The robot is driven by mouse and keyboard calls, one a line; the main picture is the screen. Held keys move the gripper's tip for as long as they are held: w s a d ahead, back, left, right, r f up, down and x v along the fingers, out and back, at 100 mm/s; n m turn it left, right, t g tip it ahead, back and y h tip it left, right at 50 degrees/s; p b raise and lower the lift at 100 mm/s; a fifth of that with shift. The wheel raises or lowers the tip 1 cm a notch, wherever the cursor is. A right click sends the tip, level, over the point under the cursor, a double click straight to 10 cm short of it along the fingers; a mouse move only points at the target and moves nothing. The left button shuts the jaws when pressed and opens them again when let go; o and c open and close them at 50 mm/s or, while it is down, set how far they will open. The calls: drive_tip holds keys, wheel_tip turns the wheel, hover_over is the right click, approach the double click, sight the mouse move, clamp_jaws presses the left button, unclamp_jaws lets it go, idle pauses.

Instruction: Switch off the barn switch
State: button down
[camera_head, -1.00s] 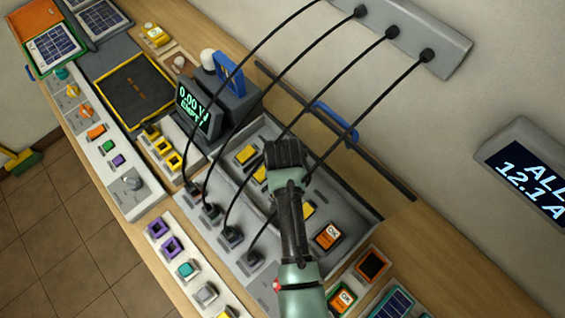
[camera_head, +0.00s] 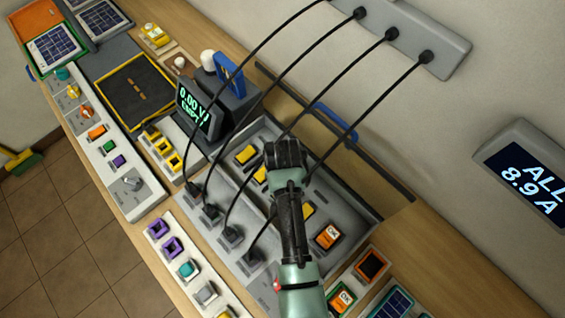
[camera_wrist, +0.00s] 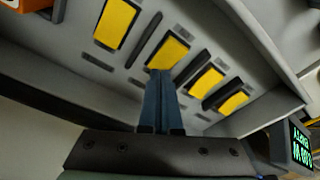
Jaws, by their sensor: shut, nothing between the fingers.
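No label naming the barn switch is readable, so I cannot tell which control it is. Several yellow rectangular pieces (camera_head: 246,154) sit in a grey tray-like panel (camera_head: 345,205) on the bench. In the wrist view they form a row, with one yellow piece (camera_wrist: 167,52) right at my gripper's fingertips (camera_wrist: 161,74). The blue fingers are together with nothing between them, and their tips appear at or just against this piece's edge; contact is unclear. In the head view my gripper (camera_head: 286,156) is over the panel and its wrist hides part of the row.
Black cables run from a wall strip (camera_head: 448,52) down to plugs beside the panel, passing close to my arm. A wall display (camera_head: 530,180) reads "ALL 8.9 A". A meter (camera_head: 196,106) reads 0.00 V. Knobs and coloured switches line the bench's front edge.

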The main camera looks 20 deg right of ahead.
wheel_tip(320, 180, up, 6)
drive_tip(key=p, duration=0.5)
idle(0.5)
drive_tip(key=w+r+n+t+h+b, duration=0.1)
drive_tip(key=w+r+n+t+b, duration=0.3)
drive_tip(key=w+r, duration=0.7)
drive_tip(key=w+a+r+t+b, duration=0.15)
drive_tip(key=w+r+t, duration=0.25)
drive_tip(key=r, duration=0.4)
drive_tip(key=w+a+r+t+b, duration=0.15)
drive_tip(key=w+r+t, duration=0.25)
drive_tip(key=r, duration=0.5)
drive_tip(key=s+a+r+n+t+b, duration=0.1)
drive_tip(key=a+r+t, duration=0.1)
drive_tip(key=r, duration=0.4)
drive_tip(key=s+a+r+t+b, duration=0.1)
drive_tip(key=s+r+t, duration=0.15)
drive_tip(key=r, duration=0.35)
drive_tip(key=a+r+n+t+b, duration=0.1)
drive_tip(key=a+r+t, duration=0.1)
drive_tip(key=r, duration=0.4)
drive_tip(key=s+a+r+n+t+y+b, duration=0.2)
drive_tip(key=s+r+t, duration=0.5)
drive_tip(key=s+r, duration=0.7)
drive_tip(key=shift+s+a+r+b, duration=0.45)
drive_tip(key=shift+s+a, duration=0.2)
drive_tip(key=shift+a, duration=0.5)
